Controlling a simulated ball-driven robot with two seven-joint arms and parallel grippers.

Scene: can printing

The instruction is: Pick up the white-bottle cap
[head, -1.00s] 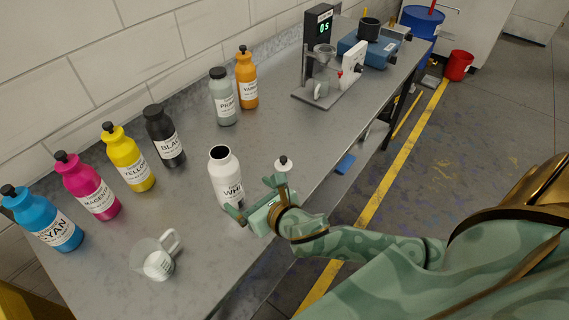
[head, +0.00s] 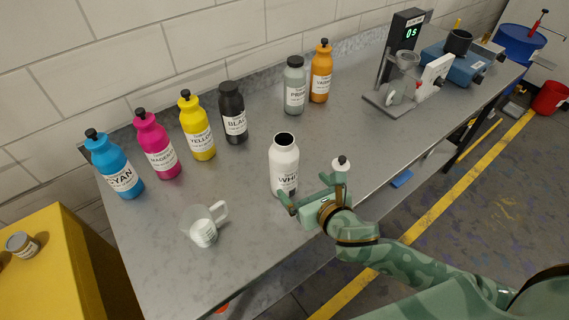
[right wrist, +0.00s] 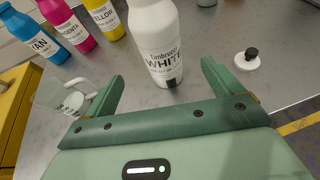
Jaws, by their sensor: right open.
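The white-bottle cap (head: 341,163), white with a black knob, lies on the table near its front edge, to the right of the white bottle (head: 284,165). It also shows in the right wrist view (right wrist: 247,59), right of my gripper. The white bottle stands upright with its mouth open and dark. My right gripper (head: 309,193) is open and empty beside the bottle, at its front. In the right wrist view the bottle (right wrist: 157,40) stands just beyond the space between my two fingers (right wrist: 162,80), and the cap lies outside the right finger. My left gripper does not show.
Cyan (head: 115,167), magenta (head: 157,147), yellow (head: 197,128) and black bottles (head: 233,114) stand in a row at the back left. A clear measuring cup (head: 203,226) stands at the front left. A dispenser stand (head: 386,98) is at the right. The table's middle is clear.

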